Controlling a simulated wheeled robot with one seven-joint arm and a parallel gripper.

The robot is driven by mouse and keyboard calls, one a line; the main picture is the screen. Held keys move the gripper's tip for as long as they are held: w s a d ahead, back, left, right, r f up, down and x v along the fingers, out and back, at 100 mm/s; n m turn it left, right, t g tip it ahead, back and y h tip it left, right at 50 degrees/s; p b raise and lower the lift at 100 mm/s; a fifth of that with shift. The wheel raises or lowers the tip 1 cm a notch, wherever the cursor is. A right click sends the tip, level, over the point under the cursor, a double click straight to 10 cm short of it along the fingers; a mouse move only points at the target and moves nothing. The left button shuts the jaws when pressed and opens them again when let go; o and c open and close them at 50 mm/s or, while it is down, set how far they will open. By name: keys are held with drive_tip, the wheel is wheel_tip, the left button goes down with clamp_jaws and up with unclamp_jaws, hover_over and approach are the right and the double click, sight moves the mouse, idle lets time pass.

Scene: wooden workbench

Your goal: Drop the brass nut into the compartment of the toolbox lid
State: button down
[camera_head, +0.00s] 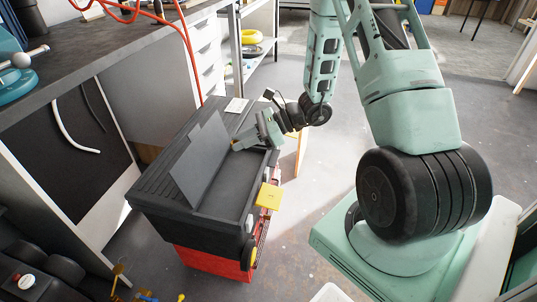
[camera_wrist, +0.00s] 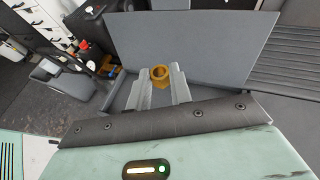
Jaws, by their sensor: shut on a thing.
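The brass nut (camera_wrist: 160,73) is a small golden ring between the fingertips of my gripper (camera_wrist: 160,80) in the wrist view. I cannot make the nut out in the head view. The toolbox (camera_head: 157,212) has a black top and a red lower part. A grey flap (camera_head: 201,158) stands raised on its lid, and it also fills the upper middle of the wrist view (camera_wrist: 200,40). The open lid compartment (camera_head: 228,192) lies beside the flap. In the head view my gripper (camera_head: 238,146) is over the far part of the lid, close to the flap.
A workbench (camera_head: 110,52) with a red hose (camera_head: 186,40) stands at the left. A yellow latch (camera_head: 269,196) sticks out from the toolbox's right side. Shelves (camera_head: 262,45) stand behind. The floor right of the toolbox is mostly clear.

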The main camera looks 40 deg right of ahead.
drive_tip(key=shift+f+b, duration=1.5)
drive_tip(key=shift+f, duration=0.8)
drive_tip(key=c, duration=1.2)
unclamp_jaws()
drive_tip(key=shift+r, duration=0.1)
drive_tip(key=p+v, duration=0.2)
drive_tip(key=v, duration=1.5)
drive_tip(key=shift+d, duration=0.2)
